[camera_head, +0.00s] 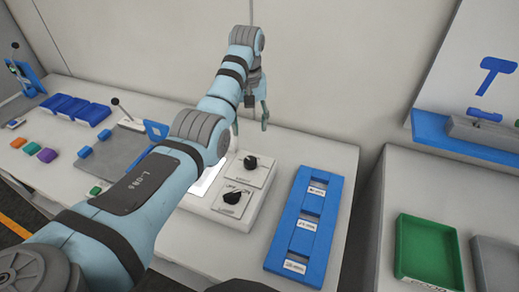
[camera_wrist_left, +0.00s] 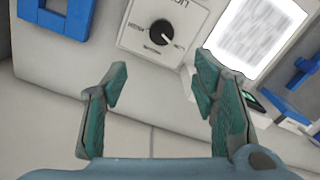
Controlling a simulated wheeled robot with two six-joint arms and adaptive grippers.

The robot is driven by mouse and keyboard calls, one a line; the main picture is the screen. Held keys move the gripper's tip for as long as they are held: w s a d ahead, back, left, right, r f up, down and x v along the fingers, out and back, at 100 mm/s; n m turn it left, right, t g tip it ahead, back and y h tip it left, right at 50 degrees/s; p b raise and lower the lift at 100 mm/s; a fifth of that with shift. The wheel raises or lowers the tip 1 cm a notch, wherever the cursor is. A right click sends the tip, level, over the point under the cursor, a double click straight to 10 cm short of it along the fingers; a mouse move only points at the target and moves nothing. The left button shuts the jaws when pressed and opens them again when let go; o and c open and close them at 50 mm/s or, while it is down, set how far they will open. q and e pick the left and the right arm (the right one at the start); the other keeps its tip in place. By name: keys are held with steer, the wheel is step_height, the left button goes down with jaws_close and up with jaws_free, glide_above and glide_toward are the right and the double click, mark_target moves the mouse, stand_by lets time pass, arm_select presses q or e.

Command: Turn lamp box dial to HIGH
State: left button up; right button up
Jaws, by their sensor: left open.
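A pale control box (camera_head: 211,212) on the bench carries two black dials on white plates. The far dial (camera_head: 251,162) stands nearer the wall and the near dial (camera_head: 232,196) nearer me. One dial (camera_wrist_left: 162,32) shows in the left wrist view, with a light pointer mark toward the lower right; its small labels are upside down and hard to read. My left gripper (camera_head: 250,122) is open and empty, above and behind the far dial, apart from it. Its fingers (camera_wrist_left: 160,85) also show in the left wrist view, with the dial beyond them. My right gripper is not in view.
A bright white panel (camera_wrist_left: 258,32) lies beside the dial. A blue slotted tray (camera_head: 302,228) lies right of the box. A lever (camera_head: 122,110) and blue bins (camera_head: 75,108) stand left. A green tray (camera_head: 427,250) sits on the right bench, past a gap. The wall is close behind.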

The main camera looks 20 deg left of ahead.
arm_select(q)
glide_above(250, 161)
steer(key=f, duration=0.7)
steer(key=shift+s, duration=0.4)
steer(key=f+b, duration=0.1)
steer(key=f, duration=0.2)
steer(key=w+f, duration=0.1)
steer(key=f, duration=0.2)
steer(key=shift+w+b, duration=0.1)
steer(key=shift+b, duration=0.3)
steer(key=shift+f, duration=0.4)
steer(key=shift+s+r, duration=0.2)
steer(key=shift+c, duration=0.3)
steer(key=c, duration=1.1)
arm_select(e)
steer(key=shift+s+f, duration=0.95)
